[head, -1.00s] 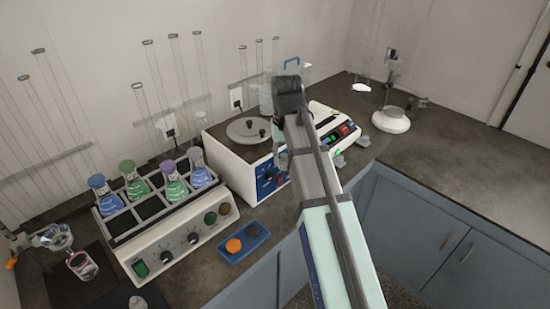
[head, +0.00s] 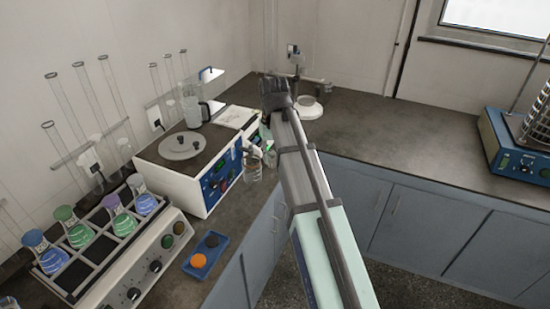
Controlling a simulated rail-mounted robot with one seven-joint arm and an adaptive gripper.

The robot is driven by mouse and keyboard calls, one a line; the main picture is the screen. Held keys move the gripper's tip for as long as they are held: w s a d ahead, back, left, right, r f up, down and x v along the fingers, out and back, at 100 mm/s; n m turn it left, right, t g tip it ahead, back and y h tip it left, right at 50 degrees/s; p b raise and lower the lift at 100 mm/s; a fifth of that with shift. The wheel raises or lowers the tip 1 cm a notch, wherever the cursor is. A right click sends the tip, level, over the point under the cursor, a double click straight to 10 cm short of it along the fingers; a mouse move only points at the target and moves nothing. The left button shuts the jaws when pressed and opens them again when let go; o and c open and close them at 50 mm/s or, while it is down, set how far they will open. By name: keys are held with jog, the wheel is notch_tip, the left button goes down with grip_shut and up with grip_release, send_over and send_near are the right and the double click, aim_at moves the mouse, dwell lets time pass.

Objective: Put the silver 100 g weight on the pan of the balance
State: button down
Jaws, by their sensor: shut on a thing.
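My gripper (head: 276,92) is the dark end of my arm, over the back part of the left counter. Its fingertips are turned away from the camera and hidden. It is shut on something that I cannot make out. I cannot pick out the silver 100 g weight in the head view. I cannot clearly identify the balance or its pan either. My arm hides part of the counter and of the pale instrument (head: 239,117) behind it. Small grey and clear items (head: 254,166) show just left of my arm; I cannot tell what they are.
A flask rack (head: 88,244), a blue tray (head: 217,240) with an orange and a dark disc, and a white machine (head: 172,183) with a round lid fill the left counter. A round white base (head: 309,108) stands behind. The blue sieve shaker (head: 497,140) is at right. The back counter between is clear.

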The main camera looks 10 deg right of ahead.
jog(key=w+a+n+p, duration=0.1)
jog(key=w+n+p, duration=0.4)
jog(key=w+n, duration=1)
jog(key=w, duration=1.3)
jog(key=shift+a+r, duration=0.2)
jog(key=shift+f+b, duration=0.2)
jog(key=shift+b, duration=0.1)
